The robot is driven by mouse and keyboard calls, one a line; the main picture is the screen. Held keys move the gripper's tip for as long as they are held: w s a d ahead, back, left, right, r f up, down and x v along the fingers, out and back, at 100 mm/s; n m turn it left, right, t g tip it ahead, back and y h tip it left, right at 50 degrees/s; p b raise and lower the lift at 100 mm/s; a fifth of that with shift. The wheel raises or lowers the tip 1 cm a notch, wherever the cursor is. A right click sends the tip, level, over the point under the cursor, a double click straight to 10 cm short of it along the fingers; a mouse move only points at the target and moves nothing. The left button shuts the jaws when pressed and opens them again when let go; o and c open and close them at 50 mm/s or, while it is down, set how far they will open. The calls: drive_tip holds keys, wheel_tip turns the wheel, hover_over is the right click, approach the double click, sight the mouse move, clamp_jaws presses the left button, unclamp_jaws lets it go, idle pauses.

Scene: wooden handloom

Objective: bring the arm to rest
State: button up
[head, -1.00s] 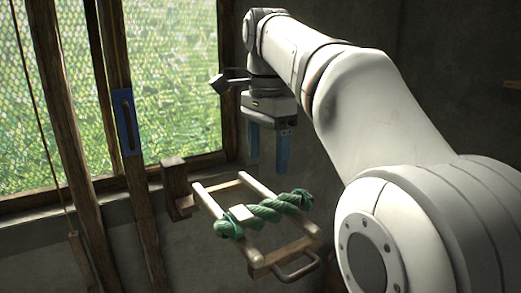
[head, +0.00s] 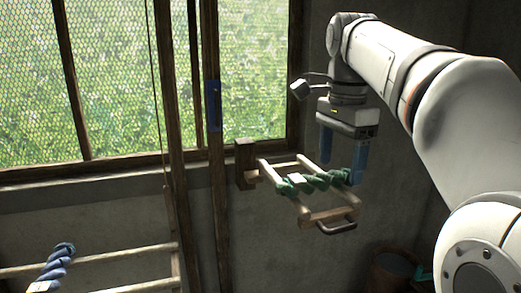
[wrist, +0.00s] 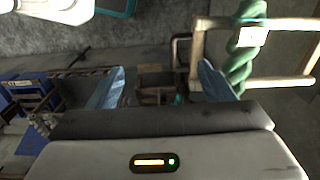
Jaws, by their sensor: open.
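My gripper (head: 342,165) hangs pointing down at the right of the head view, with two blue fingers spread apart and nothing between them. In the wrist view my gripper (wrist: 165,88) also shows its two fingers wide apart. In the head view it overlaps the right part of a small wooden frame (head: 318,216) on the wall; I cannot tell the gap between them. A green twisted hank (head: 315,182) with a pale tag lies across that frame. The hank also shows at the upper right of the wrist view (wrist: 240,65), beside one finger.
A blue hank (head: 58,262) hangs on wooden rails (head: 120,258) at the lower left. Wooden posts (head: 217,180), one with a blue plate (head: 213,106), stand before the mesh window (head: 120,80). A bucket (head: 392,268) stands on the floor at the lower right.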

drive_tip(key=s+f+n+t+b, duration=0.1)
drive_tip(key=s+f+n, duration=0.3)
drive_tip(key=f, duration=0.5)
drive_tip(key=s+f+n+t, duration=0.1)
drive_tip(key=s+f+n, duration=0.4)
drive_tip(key=f, duration=0.5)
drive_tip(key=s+f+n+t+b, duration=0.1)
drive_tip(key=s+f+n, duration=0.3)
drive_tip(key=f, duration=0.6)
drive_tip(key=shift+s+d+n+b, duration=0.2)
drive_tip(key=shift+s+n+b, duration=0.1)
drive_tip(key=shift+n, duration=0.2)
